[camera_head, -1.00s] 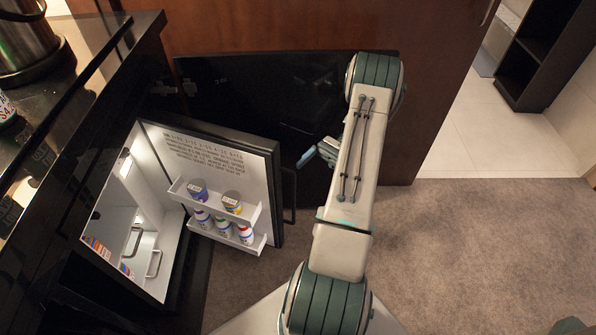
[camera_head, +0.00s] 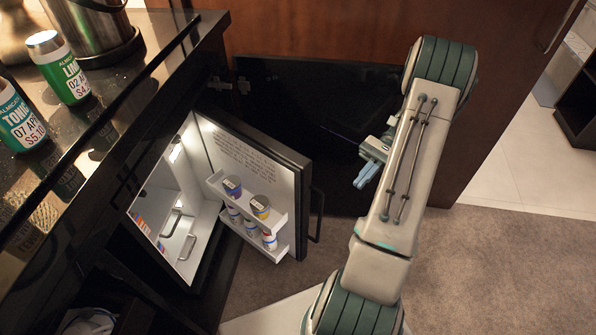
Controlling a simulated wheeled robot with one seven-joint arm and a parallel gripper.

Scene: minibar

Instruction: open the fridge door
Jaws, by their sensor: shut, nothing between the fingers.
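The fridge door (camera_head: 245,165) stands wide open, its white inner side facing left toward the lit fridge interior (camera_head: 180,190). Its door shelves hold several small cans and jars. A dark handle (camera_head: 317,215) is on the door's outer right edge. My gripper (camera_head: 362,178) is shut and empty, to the right of the door and apart from the handle. Part of my gripper is hidden behind my arm.
A dark cabinet door (camera_head: 300,120) stands open behind the fridge door. The counter (camera_head: 100,130) at left bears green and teal cans (camera_head: 62,72) and a metal ice bucket (camera_head: 105,30). Carpet (camera_head: 500,260) is clear at right.

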